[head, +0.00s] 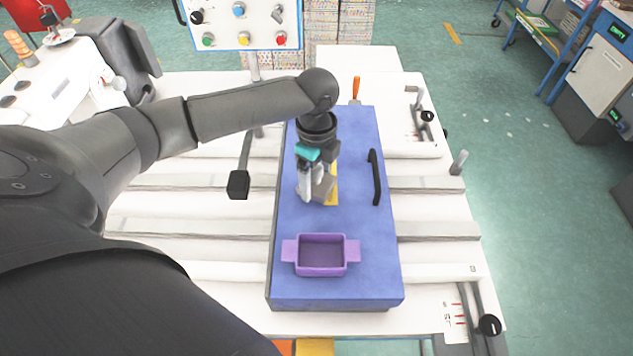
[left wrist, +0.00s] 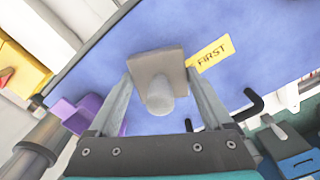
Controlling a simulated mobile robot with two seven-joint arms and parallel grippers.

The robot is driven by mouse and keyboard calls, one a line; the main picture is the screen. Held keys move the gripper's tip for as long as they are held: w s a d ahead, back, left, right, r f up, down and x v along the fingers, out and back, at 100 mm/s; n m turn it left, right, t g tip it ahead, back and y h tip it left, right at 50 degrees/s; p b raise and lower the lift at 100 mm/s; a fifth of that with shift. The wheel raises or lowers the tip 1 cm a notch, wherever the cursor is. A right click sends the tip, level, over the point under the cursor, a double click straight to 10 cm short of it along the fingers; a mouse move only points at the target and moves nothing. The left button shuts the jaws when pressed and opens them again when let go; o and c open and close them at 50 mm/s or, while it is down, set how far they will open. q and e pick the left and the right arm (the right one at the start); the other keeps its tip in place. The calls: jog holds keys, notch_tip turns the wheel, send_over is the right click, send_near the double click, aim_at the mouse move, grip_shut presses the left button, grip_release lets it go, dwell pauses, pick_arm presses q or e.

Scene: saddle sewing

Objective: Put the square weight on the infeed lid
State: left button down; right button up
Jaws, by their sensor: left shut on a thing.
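The infeed lid (head: 345,285) is a long blue slab in the middle of the head view, with a black handle (head: 375,178) and a yellow label. The label (left wrist: 209,51) reads FIRST in the left wrist view. My left gripper (head: 316,194) is over the lid's middle, pointing down, shut on the square weight. The weight is a grey square block with a round knob; it shows between the fingers in the left wrist view (left wrist: 157,63) and partly in the head view (head: 322,190). It is beside the label. I cannot tell whether it touches the lid. My right gripper is not in view.
A purple tray (head: 297,268) with side tabs sits on the near part of the lid. An orange-handled tool (head: 356,88) stands behind the lid. A control panel (head: 240,22) with buttons is at the back. The lid's near right part is clear.

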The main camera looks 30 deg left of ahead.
pick_arm(q)
jog(key=shift+w+f, duration=0.1)
jog(key=shift+f, duration=0.8)
jog(key=shift+f, duration=0.15)
grip_release()
notch_tip(320, 180, up, 12)
jog(key=shift+r+p, duration=0.15)
jog(key=shift+p, duration=0.35)
